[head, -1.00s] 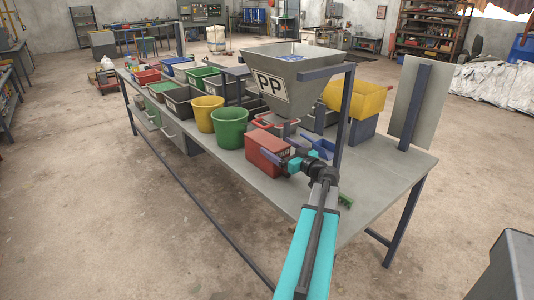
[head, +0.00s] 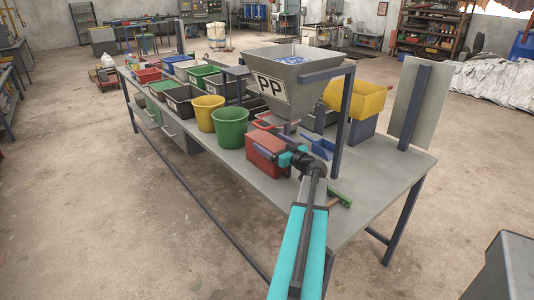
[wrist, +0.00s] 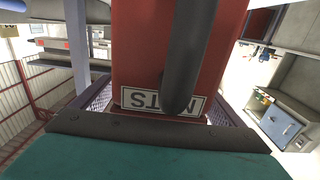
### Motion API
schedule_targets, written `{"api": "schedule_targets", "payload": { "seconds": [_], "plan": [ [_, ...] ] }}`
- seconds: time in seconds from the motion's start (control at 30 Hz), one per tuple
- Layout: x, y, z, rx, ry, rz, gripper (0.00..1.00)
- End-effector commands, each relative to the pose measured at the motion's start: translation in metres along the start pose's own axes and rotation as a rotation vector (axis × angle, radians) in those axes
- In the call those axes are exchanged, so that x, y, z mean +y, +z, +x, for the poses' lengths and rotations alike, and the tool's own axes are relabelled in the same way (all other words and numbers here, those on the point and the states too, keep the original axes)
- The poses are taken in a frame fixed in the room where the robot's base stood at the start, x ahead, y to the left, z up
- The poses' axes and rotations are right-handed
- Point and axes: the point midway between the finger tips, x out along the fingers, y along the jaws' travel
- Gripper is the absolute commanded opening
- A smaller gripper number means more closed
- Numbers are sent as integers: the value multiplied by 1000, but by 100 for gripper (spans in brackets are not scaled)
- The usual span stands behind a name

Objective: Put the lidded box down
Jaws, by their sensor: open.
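The lidded box (head: 264,152) is red and stands on the grey table (head: 375,180) near its front edge, just right of the green bucket. My gripper (head: 284,158) is at the box's right side, with its jaws open. In the wrist view the box's red face (wrist: 140,50) fills the middle, with a partly covered white label (wrist: 150,103) low on it. A dark curved bar crosses in front of that face. Mesh-patterned finger pads show on either side of the box. I cannot tell whether they touch it.
A green bucket (head: 230,126) and a yellow bucket (head: 204,112) stand left of the box. The grey PP hopper (head: 300,75) and an upright post are behind. A blue scoop (head: 320,146) and a green brush (head: 340,198) lie to the right. The table's right end is mostly clear.

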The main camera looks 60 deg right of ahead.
Motion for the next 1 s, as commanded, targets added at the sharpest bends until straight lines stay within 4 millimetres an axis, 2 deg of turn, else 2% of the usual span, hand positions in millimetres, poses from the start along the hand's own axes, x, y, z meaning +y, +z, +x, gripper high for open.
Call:
{"api": "schedule_targets", "payload": {
  "seconds": [0.43, 0.47, 0.9, 1.0],
  "plan": [
    [0, 0, -1, 0, 1, 0, 92],
    [0, 0, -1, 0, 1, 0, 89],
    [1, 0, -1, 0, 1, 0, 15],
    [1, -1, -1, 2, 1, 0, 9]
  ]
}}
